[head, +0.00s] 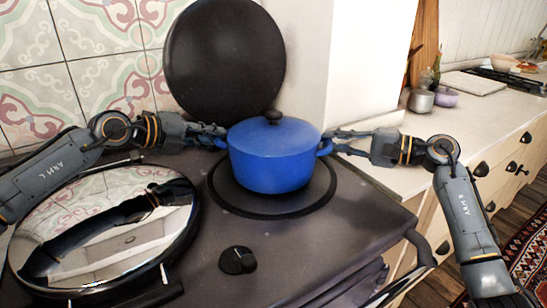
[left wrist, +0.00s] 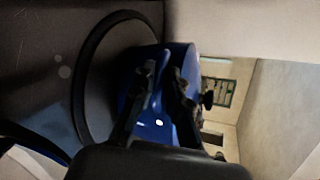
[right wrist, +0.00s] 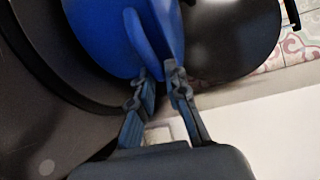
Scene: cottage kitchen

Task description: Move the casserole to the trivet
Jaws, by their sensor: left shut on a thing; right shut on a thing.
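The blue casserole (head: 270,160) with its lid and black knob is upright over the round hotplate (head: 225,193) of the stove. I cannot tell whether it rests on the plate or hangs just above it. My left gripper (head: 222,138) is shut on its left handle. In the left wrist view the fingers (left wrist: 166,84) are against the blue pot. My right gripper (head: 330,143) is shut on its right handle. In the right wrist view the fingertips (right wrist: 156,76) close around the handle (right wrist: 141,40). I cannot make out a trivet in any view.
A raised black round lid (head: 222,60) stands behind the casserole. A shiny round cover (head: 120,235) lies on the left of the stove. A white wall corner stands behind right. The counter (head: 400,165) at right has bare room, with a pot (head: 421,101) and bowl (head: 446,98) further back.

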